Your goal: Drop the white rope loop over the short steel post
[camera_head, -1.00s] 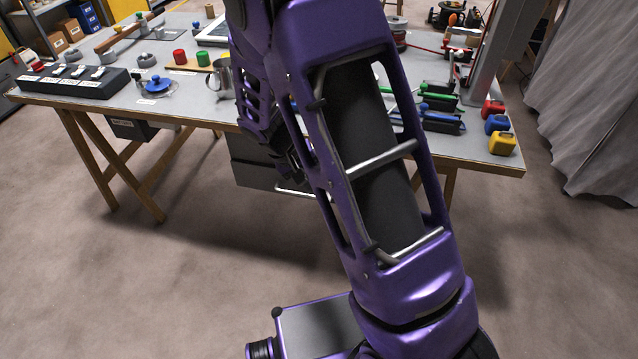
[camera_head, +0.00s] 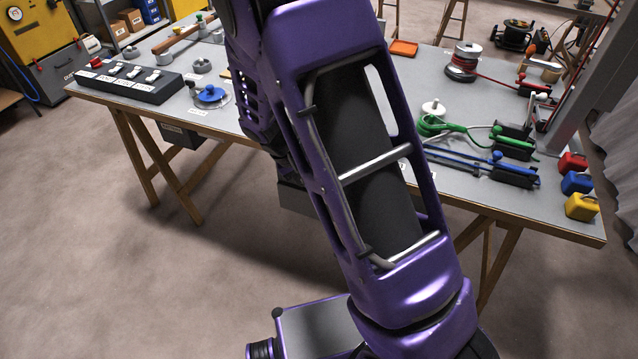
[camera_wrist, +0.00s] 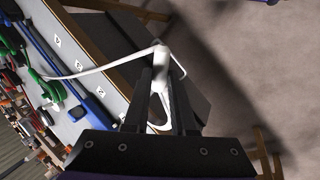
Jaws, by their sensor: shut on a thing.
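In the wrist view my gripper (camera_wrist: 164,78) is shut on the white rope loop (camera_wrist: 158,113), with a thick white part between the fingers and a thin bight hanging below. A white rope tail (camera_wrist: 95,71) runs from the gripper left to the grey table. In the head view my gripper and the loop are hidden behind my purple arm. A whitish line (camera_head: 472,127) shows on the table right of the arm. I cannot make out the short steel post for certain in either view.
On the grey table (camera_head: 470,185) lie green rope (camera_head: 440,126), blue rope (camera_head: 465,160) and dark cleats (camera_head: 513,175). Red, blue and yellow blocks (camera_head: 581,206) stand at its right corner. A black switch box (camera_head: 125,82) stands at the left. The floor in front is clear.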

